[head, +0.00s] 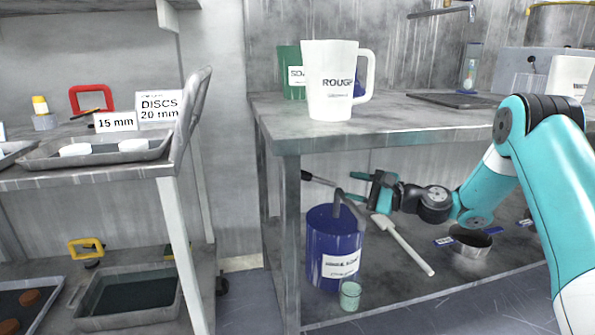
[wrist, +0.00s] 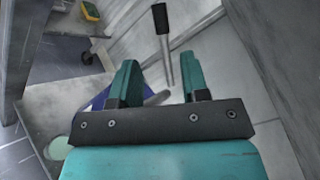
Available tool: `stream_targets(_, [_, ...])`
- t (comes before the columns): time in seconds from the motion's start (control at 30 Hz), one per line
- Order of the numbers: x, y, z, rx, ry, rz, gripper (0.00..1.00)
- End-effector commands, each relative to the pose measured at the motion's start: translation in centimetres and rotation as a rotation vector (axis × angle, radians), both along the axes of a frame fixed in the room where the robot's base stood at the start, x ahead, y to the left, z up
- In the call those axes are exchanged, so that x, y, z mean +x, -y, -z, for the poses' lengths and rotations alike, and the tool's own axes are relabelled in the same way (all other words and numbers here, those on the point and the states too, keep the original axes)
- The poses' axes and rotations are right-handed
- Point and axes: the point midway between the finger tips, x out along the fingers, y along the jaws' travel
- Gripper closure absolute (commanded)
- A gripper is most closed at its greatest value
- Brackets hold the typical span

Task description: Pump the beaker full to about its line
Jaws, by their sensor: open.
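A blue drum (head: 334,245) with a white label stands on the lower shelf; a grey spout bends over its top. Its pump lever ends in a black grip (head: 306,175), sticking out to the left. A small greenish beaker (head: 350,296) stands at the drum's front right; its line and liquid level are too small to read. My gripper (head: 358,186) is open above and right of the drum, fingers toward the lever. In the wrist view, the lever (wrist: 168,62) shows between the open fingers (wrist: 159,72), its black grip (wrist: 160,18) beyond the tips. The drum (wrist: 97,103) is partly hidden.
The upper shelf, with a white ROUGH jug (head: 333,85) near its edge, overhangs my gripper. A white long-handled tool (head: 405,246) and a metal bowl (head: 470,243) lie right of the drum. A table leg (head: 291,240) stands left of it.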

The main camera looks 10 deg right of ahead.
Motion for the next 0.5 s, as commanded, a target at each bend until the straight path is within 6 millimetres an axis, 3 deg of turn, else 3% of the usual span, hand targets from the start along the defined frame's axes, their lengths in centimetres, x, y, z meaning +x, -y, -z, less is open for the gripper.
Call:
stream_targets(0.03, [0.3,-0.5,-0.8,0.000,-0.002,-0.003,0.58])
stream_targets(0.17, [1.1,-1.5,-0.9,-0.001,-0.002,-0.004,0.58])
stream_targets(0.23, [2.3,-2.8,0.2,-0.005,0.003,-0.007,0.58])
stream_targets(0.5, [6.6,-7.4,0.2,-0.007,0.004,-0.007,0.58])
